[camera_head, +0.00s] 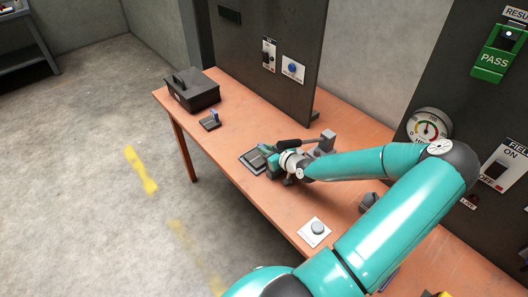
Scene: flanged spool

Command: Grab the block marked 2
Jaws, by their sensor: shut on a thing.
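My gripper (268,158) is at the end of my teal arm, low over a dark square tray (246,162) on the orange-brown table. It is shut on a small block, mostly hidden by the gripper. No number can be read on it from this view. I cannot tell whether the block touches the tray. A small dark stand with a blue piece (213,115) sits farther left on the table, and no marking on it is legible.
A black toolbox (192,92) stands at the table's far left end. A dark-handled lever (295,144) on a grey mount is just behind my gripper. A white button plate (314,231) lies nearer. Dark upright panels with switches and a gauge (428,128) line the back.

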